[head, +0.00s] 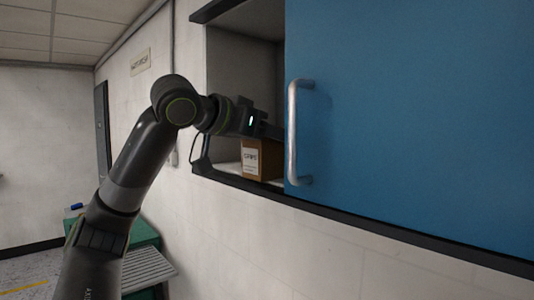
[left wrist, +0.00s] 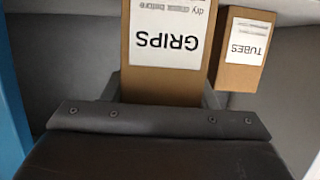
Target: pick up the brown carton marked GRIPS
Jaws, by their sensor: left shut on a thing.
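The brown carton marked GRIPS (head: 262,158) is upright in the wall cabinet, at the left edge of the blue door. In the left wrist view the carton (left wrist: 168,72) fills the top middle, its white label upside down. My left gripper (head: 266,131) reaches into the cabinet opening above and at the carton; its tips are partly hidden by the door. In the left wrist view the gripper (left wrist: 162,95) is shut on the carton, a finger on each side. I cannot tell whether the carton touches the shelf. My right gripper is not in view.
A smaller carton marked TUBES (left wrist: 245,55) stands close beside it. The blue sliding door (head: 410,110) with a metal handle (head: 293,130) covers the cabinet's right part. The dark cabinet sill (head: 350,222) runs below. A green cabinet (head: 143,236) stands lower left.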

